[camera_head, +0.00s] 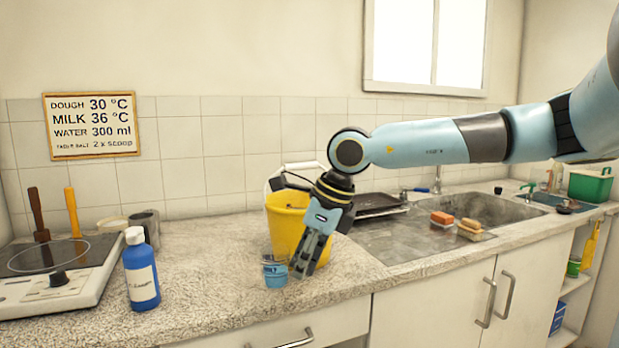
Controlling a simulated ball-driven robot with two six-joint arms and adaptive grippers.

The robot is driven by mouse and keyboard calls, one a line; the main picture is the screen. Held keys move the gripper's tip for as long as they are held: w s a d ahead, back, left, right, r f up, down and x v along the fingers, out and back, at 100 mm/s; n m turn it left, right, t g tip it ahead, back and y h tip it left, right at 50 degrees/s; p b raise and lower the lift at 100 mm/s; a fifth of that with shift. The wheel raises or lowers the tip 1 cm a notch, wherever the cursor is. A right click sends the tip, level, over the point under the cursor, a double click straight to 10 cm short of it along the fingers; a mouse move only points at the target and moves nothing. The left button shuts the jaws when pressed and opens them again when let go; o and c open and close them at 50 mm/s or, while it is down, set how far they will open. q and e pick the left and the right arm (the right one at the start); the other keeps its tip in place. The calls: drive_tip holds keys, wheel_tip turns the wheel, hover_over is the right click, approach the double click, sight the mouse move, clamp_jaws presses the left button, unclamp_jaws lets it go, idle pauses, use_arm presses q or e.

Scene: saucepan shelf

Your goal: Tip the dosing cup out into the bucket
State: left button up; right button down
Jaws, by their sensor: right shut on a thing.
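The dosing cup (275,273) is a small blue cup, upright at the counter's front, just in front of the bucket. My right gripper (297,268) reaches down from the right and is shut on the cup's right side. I cannot tell whether the cup touches the counter or hangs just above it. The yellow bucket (284,226) stands upright behind the cup. My right wrist hides the bucket's right side, and its inside shows little. My left gripper is not in view.
A blue bottle (141,272) and a white scale (58,280) stand to the left. The speckled counter (205,262) is clear between bottle and cup. A dark tray (376,205) lies behind my right wrist; the sink (460,208) is right.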

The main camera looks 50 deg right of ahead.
drive_tip(key=w+d+r+m+p, duration=0.1)
drive_tip(key=w+d+r, duration=0.1)
drive_tip(key=d+r, duration=0.2)
drive_tip(key=w+d+r, duration=0.2)
drive_tip(key=d+r, duration=0.2)
drive_tip(key=r, duration=0.6)
drive_tip(key=shift+w+d+m+t+h+p, duration=0.2)
drive_tip(key=shift+d+m+t+h+p, duration=0.1)
drive_tip(key=shift+d+m+p, duration=0.1)
drive_tip(key=shift+a, duration=0.1)
